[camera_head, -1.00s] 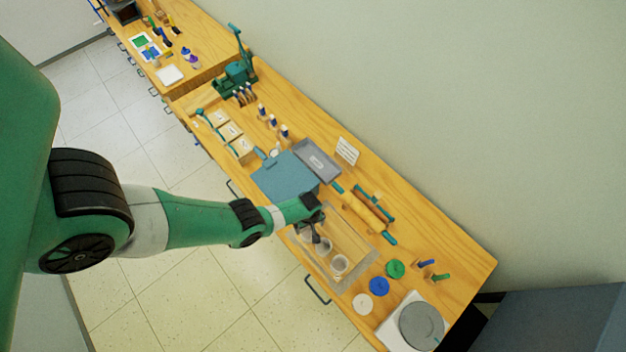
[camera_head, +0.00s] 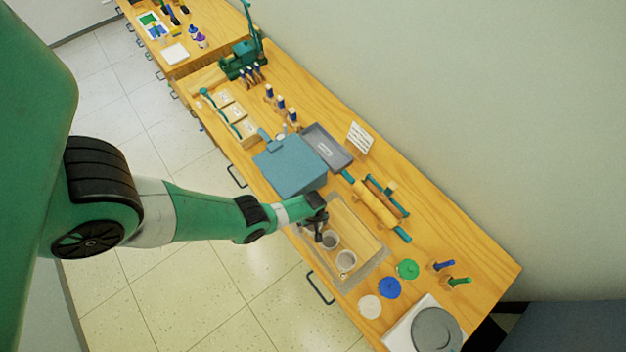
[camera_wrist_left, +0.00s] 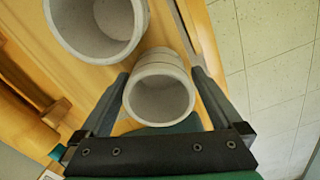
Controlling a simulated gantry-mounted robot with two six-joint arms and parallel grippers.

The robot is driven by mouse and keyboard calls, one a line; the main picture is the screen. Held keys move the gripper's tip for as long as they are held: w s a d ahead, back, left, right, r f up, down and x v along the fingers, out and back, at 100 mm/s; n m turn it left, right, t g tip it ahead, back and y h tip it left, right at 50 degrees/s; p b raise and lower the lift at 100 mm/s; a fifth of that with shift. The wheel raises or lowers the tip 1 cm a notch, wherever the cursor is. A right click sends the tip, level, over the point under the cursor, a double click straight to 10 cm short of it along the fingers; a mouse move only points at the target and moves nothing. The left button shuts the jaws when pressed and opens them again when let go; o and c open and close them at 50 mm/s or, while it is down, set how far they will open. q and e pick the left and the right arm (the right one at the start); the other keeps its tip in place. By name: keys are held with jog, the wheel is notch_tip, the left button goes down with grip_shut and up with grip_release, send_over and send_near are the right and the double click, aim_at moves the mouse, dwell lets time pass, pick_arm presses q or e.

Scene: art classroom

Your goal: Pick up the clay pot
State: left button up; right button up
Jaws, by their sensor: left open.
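Two pale grey clay pots stand close together in a shallow tray (camera_head: 368,272) on the wooden workbench. The nearer pot (camera_head: 330,241) is beside my left gripper (camera_head: 320,236); the other pot (camera_head: 345,262) is just beyond it, to the lower right. In the left wrist view my left gripper (camera_wrist_left: 160,76) is open, with one finger on each side of one pot (camera_wrist_left: 160,98). Its round open mouth faces the camera. I see no clear grip on it. The second pot (camera_wrist_left: 98,28) is outside the fingers, at upper left. My right gripper is not in view.
A rolling pin (camera_head: 375,205) lies behind the tray. A blue-grey board (camera_head: 290,165) and grey tray (camera_head: 327,147) are to its upper left. Coloured discs (camera_head: 390,288) and a turntable (camera_head: 436,331) are to its lower right. A wall rises behind the bench.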

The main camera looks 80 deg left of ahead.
pick_arm(q)
jog(key=shift+f, duration=0.2)
jog(key=shift+c, duration=0.2)
jog(key=c, duration=1.3)
